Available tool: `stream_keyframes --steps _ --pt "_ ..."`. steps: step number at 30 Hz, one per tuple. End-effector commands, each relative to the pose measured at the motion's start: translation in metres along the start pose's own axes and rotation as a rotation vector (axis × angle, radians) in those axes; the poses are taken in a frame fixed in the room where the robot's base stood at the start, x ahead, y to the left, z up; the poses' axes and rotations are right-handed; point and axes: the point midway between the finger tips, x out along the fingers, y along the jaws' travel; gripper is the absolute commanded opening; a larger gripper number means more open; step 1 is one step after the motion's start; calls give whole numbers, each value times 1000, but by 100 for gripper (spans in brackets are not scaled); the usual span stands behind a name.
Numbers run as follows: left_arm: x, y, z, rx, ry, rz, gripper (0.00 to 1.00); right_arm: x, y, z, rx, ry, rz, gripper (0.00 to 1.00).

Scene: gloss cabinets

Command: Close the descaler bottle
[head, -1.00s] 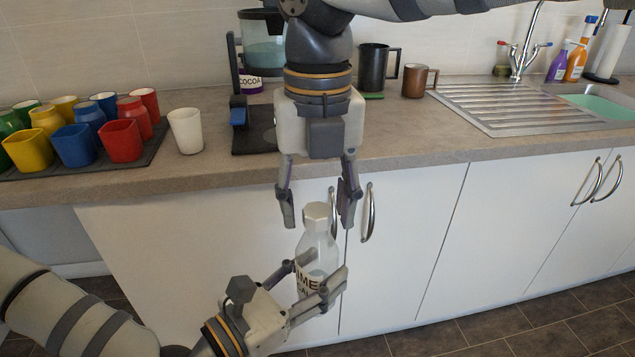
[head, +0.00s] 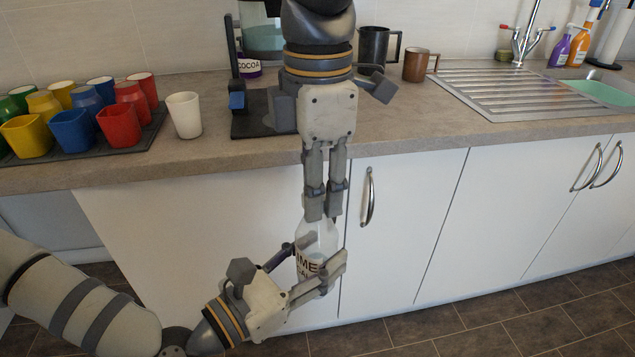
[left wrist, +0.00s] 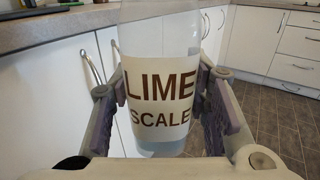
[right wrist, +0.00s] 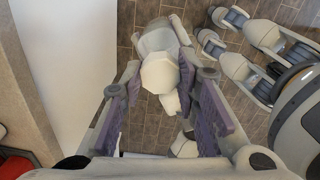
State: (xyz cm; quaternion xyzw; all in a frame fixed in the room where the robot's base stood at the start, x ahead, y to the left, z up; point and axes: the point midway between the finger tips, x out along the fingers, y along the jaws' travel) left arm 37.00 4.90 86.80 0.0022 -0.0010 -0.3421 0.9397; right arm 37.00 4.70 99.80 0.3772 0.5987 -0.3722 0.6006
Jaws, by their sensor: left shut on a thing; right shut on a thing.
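The descaler bottle (head: 316,240), clear with a white label reading LIME SCALE (left wrist: 160,98), stands upright in front of the white cabinet doors. My left gripper (head: 318,262) is shut on its body from the lower left. My right gripper (head: 323,214) points straight down over the bottle, shut on the pale faceted cap (right wrist: 160,76) at its top. The cap is hidden behind the fingers in the head view. The right wrist view shows it between the purple pads. Whether the cap is tight on the neck cannot be told.
The counter edge and cabinet doors are close behind the bottle, with a door handle (head: 368,197) just right of my right gripper.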

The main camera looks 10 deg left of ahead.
Motion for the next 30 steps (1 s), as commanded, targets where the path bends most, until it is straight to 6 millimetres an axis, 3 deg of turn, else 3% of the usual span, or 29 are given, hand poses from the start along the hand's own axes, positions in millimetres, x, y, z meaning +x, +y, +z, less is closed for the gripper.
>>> stream_keyframes --steps 3,6,10,20,21,23,24,30 --pt "0 0 0 0 -1 0 0 0 0 0 479 -5 4 0" --pt "0 0 0 0 -1 0 0 0 0 0 805 -4 4 0" --pt "0 0 0 0 -1 0 0 1 0 0 1054 -2 2 0" --pt "0 0 0 0 -1 -1 0 1 0 0 1126 -1 2 0" --pt "0 0 0 0 -1 -1 0 1 0 0 1125 -1 2 31" --pt "0 0 0 0 -1 -1 0 1 0 0 1125 -1 2 44" --pt "0 0 0 0 -1 -1 0 1 0 0 1124 -1 2 49" --pt "0 0 0 0 -1 0 0 1 0 0 1123 -1 1 49"
